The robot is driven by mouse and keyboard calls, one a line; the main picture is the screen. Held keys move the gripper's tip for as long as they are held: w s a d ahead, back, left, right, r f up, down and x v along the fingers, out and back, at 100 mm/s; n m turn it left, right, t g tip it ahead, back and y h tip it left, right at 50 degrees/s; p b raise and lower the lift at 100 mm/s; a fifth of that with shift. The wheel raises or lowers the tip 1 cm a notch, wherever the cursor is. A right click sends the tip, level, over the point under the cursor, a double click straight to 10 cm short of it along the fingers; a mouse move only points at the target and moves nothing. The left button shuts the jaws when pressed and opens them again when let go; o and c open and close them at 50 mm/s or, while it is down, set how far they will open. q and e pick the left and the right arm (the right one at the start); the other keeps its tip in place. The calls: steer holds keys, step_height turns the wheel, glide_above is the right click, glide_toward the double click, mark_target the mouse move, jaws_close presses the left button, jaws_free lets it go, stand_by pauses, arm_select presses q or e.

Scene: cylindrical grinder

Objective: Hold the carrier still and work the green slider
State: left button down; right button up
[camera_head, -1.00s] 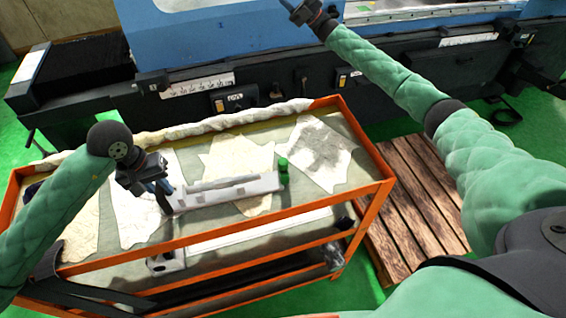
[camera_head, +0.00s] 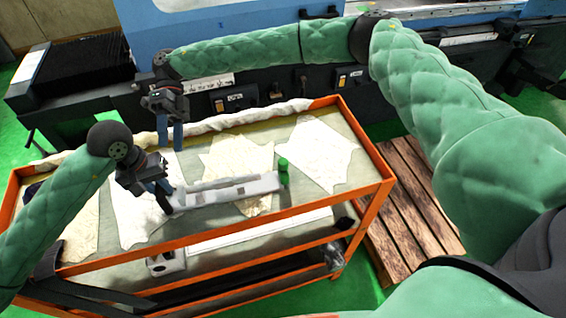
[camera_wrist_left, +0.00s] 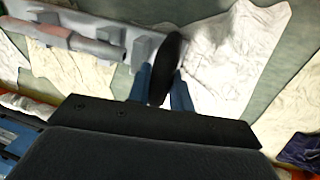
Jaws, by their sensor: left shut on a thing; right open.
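The carrier (camera_head: 228,193), a long pale grey bar, lies on the cart's top shelf. It also shows at the upper left of the left wrist view (camera_wrist_left: 88,22). My left gripper (camera_head: 166,200) is shut at the carrier's left end. In the wrist view its blue fingers (camera_wrist_left: 160,95) close on a dark rounded piece (camera_wrist_left: 168,62) at that end. My right gripper (camera_head: 170,140) is open and empty above the shelf, just behind the left one.
The orange-framed cart (camera_head: 380,190) has pale cloths (camera_head: 318,155) on its top shelf and a rolled cloth along its back edge. A blue and black machine (camera_head: 240,90) stands behind. A wooden pallet (camera_head: 410,205) lies to the right. My right forearm spans the cart's back.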

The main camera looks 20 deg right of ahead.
mark_target(283, 164)
steer(key=s+d+f+t+h, duration=0.1)
steer(key=d+f+h, duration=0.1)
steer(key=d+h, duration=0.1)
steer(key=s+d+f+t+h, duration=0.2)
steer(key=d+h, duration=0.1)
steer(key=h, duration=0.1)
steer(key=s+d+f+n+t+h, duration=0.1)
steer(key=s+d+f+t+h, duration=0.1)
steer(key=d+f+h, duration=0.1)
steer(key=shift+s+d+h, duration=0.1)
steer(key=shift+d+h, duration=0.45)
steer(key=shift+h, duration=0.25)
steer(key=d+f+t+h, duration=0.1)
steer(key=d, duration=0.4)
steer(key=s+d+f+t+h, duration=0.1)
steer(key=d, duration=0.4)
steer(key=s+d+f+t+h, duration=0.1)
steer(key=d+f, duration=0.1)
steer(key=d, duration=0.3)
steer(key=shift+s+d+f+h, duration=0.1)
steer(key=shift+s+d+h, duration=0.2)
steer(key=shift+h, duration=0.1)
steer(key=shift+w, duration=0.1)
jaws_close()
